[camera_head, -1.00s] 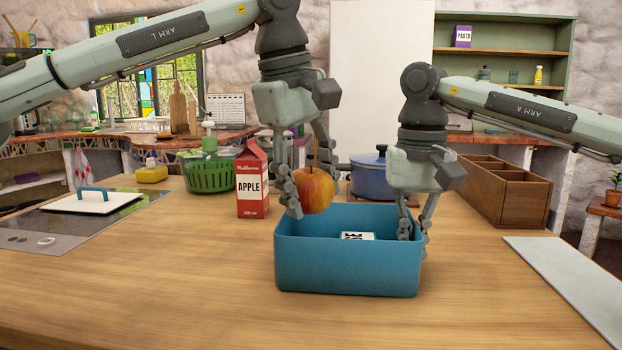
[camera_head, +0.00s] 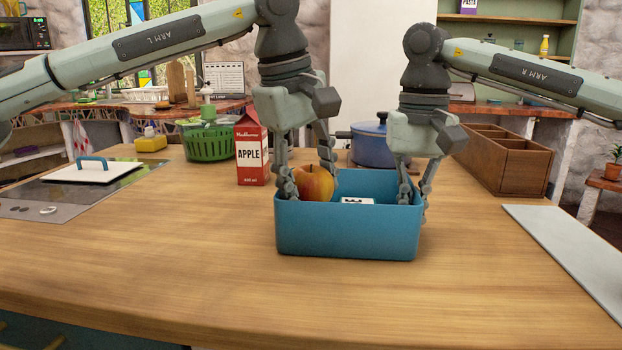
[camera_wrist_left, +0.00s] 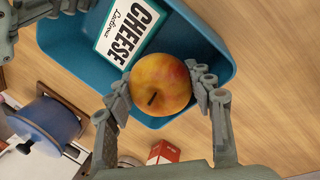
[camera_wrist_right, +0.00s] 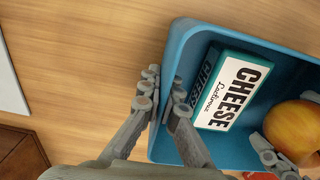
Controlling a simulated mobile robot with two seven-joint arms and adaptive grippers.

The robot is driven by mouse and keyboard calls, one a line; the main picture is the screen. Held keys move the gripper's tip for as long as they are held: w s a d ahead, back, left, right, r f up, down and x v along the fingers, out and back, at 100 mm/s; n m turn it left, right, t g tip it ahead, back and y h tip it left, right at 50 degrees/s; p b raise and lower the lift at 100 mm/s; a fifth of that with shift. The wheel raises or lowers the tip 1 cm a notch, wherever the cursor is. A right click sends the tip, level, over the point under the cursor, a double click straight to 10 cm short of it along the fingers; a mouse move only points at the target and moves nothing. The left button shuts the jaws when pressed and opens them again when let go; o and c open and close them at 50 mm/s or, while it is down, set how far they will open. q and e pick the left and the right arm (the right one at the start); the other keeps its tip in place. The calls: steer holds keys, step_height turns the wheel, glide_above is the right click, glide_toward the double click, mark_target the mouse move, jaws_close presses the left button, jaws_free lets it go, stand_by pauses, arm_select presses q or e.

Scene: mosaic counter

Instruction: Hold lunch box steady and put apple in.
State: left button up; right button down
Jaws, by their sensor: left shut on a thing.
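The blue lunch box (camera_head: 345,232) stands upright on the wooden counter. A cheese pack (camera_wrist_left: 131,30) lies inside it and also shows in the right wrist view (camera_wrist_right: 229,92). My left gripper (camera_head: 308,190) is shut on the red-yellow apple (camera_head: 316,182), which is down inside the box opening at its left end. In the left wrist view the apple (camera_wrist_left: 160,84) sits between both fingers, beside the cheese pack. My right gripper (camera_wrist_right: 162,100) is at the box's right wall, one finger inside and one outside, closed on that wall.
A red apple carton (camera_head: 252,152) and a green basket (camera_head: 208,140) stand behind left. A blue pot (camera_head: 369,146) is behind the box. A wooden organizer (camera_head: 500,160) and a pale board (camera_head: 570,245) are at right. The front counter is clear.

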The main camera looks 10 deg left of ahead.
arm_select(q)
steer(key=o, duration=1.3)
steer(key=shift+r, duration=0.1)
steer(key=v, duration=1.2)
steer(key=shift+d, duration=0.1)
arm_select(e)
steer(key=c, duration=1.6)
jaws_free()
steer(key=shift+c, duration=0.2)
